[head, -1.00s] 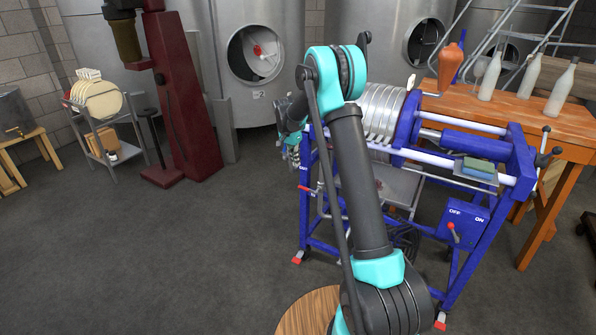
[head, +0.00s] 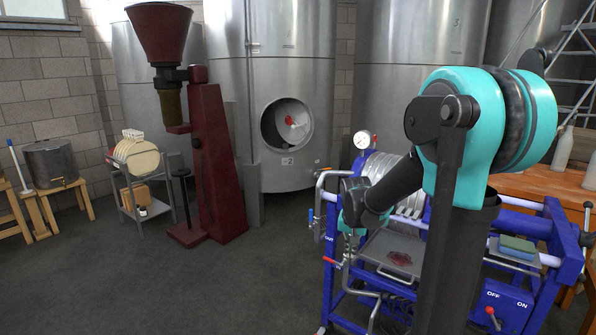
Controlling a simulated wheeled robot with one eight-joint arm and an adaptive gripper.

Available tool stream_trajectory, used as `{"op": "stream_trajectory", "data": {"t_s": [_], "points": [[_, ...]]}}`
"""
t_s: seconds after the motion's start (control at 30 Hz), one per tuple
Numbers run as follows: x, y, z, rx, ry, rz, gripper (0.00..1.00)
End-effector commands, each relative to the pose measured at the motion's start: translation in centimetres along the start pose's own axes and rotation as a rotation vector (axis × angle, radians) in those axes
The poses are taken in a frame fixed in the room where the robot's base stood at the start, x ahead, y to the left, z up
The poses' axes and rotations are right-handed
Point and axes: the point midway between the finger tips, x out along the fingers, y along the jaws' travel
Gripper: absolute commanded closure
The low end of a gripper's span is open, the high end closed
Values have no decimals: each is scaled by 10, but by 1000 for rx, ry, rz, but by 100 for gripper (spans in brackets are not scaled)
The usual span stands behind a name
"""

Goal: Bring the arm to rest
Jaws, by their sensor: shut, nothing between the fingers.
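My arm rises in the right half of the head view, its large teal elbow joint high up. From the elbow the forearm runs down and left, away from the camera. My gripper (head: 352,208) is at its far end, small in the picture and partly hidden by the forearm and wrist. It is shut and holds nothing. It appears in front of the left end of the blue-framed filter press (head: 330,250); I cannot tell the gap between them.
The press has a drip tray (head: 385,243) with a dark red stain and a green and blue sponge (head: 517,247). A dark red corking machine (head: 212,165) and steel tanks (head: 270,60) stand behind. Bottles (head: 563,148) stand on a wooden table (head: 540,185).

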Motion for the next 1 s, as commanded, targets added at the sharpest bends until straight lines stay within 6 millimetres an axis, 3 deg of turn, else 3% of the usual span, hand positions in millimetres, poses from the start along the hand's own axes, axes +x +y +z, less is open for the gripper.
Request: {"op": "stream_trajectory", "data": {"t_s": [0.03, 0.3, 0.5, 0.7, 1.0], "points": [[-4, 11, 20, -26, 9, -9, 100], [-7, 58, 113, -186, 66, -55, 100], [1, 80, 170, -281, 107, -76, 100], [6, 89, 194, -325, 126, -83, 100], [7, 89, 196, -329, 128, -84, 100]]}}
